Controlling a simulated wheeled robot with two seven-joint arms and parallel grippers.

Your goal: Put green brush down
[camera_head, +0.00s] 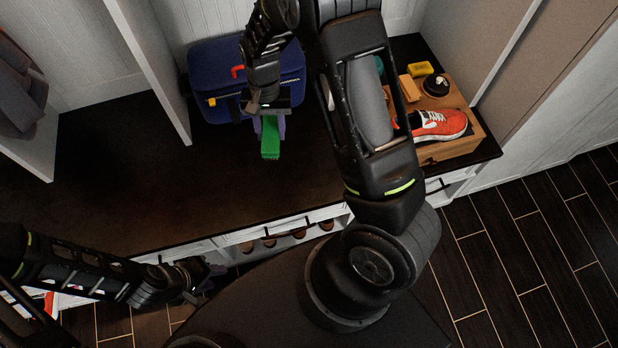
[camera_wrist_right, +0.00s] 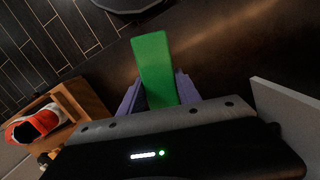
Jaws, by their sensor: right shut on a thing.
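The green brush (camera_head: 270,143) is held in my right gripper (camera_head: 269,128) in the head view, in front of the blue bag and over the dark bench top (camera_head: 130,190). In the right wrist view the green brush (camera_wrist_right: 155,68) sticks out from between the purple fingers of my right gripper (camera_wrist_right: 158,95), which are shut on it. Whether the brush touches the bench top cannot be told. My left gripper (camera_head: 205,280) is low at the left, in front of the bench's front edge; its fingers are too dark to read.
A blue bag (camera_head: 215,70) stands at the back of the bench. At the right, a wooden box (camera_head: 450,148) bears a red shoe (camera_head: 438,124), a yellow sponge (camera_head: 420,69) and a dark round tin (camera_head: 436,86). The bench's left part is clear. A white partition (camera_head: 150,65) stands left of the bag.

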